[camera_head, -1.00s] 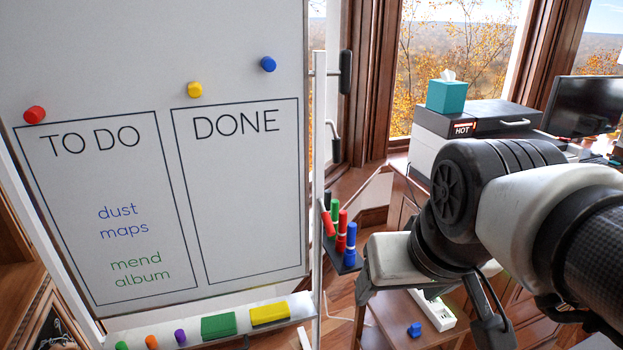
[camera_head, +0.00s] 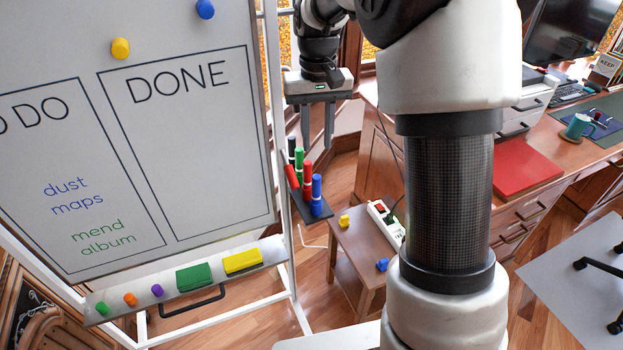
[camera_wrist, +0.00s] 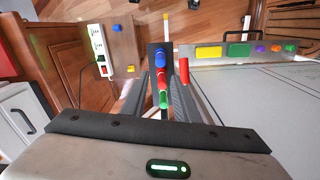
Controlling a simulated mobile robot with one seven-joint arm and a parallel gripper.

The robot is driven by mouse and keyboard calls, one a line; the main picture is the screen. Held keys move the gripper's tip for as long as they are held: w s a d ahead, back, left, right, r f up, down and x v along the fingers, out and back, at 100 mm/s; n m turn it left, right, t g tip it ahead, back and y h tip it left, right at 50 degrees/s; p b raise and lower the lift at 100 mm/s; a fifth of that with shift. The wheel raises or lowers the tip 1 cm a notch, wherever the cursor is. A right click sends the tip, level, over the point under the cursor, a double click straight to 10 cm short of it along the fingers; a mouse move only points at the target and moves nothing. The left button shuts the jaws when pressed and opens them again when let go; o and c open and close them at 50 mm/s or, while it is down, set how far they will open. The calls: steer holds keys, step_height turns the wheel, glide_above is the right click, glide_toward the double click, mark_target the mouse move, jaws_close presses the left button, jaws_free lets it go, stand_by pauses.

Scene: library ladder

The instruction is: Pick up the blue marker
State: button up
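The blue marker (camera_head: 316,195) stands upright at the near end of a dark holder (camera_head: 325,213) beside the whiteboard's right edge. It also shows in the wrist view (camera_wrist: 159,59). My gripper (camera_head: 318,145) points down, above and behind the markers, with its two fingers apart and nothing between them. A red marker (camera_head: 307,178), a green marker (camera_head: 299,162) and a black marker (camera_head: 291,148) stand in line behind the blue one. Another red marker (camera_head: 292,177) leans at their left. In the wrist view the row of markers appears between the fingers (camera_wrist: 161,84).
The whiteboard (camera_head: 190,150) stands close at left, with a tray (camera_head: 180,292) of erasers and magnets. A low wooden table (camera_head: 357,250) with a power strip (camera_head: 386,226) is below right. A desk (camera_head: 540,150) stands farther right. Open air surrounds the holder's near side.

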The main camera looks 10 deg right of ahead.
mark_target(316, 188)
step_height(316, 188, down, 16)
steer(key=shift+s+r+b, duration=0.15)
steer(key=shift+b, duration=1.05)
jaws_close()
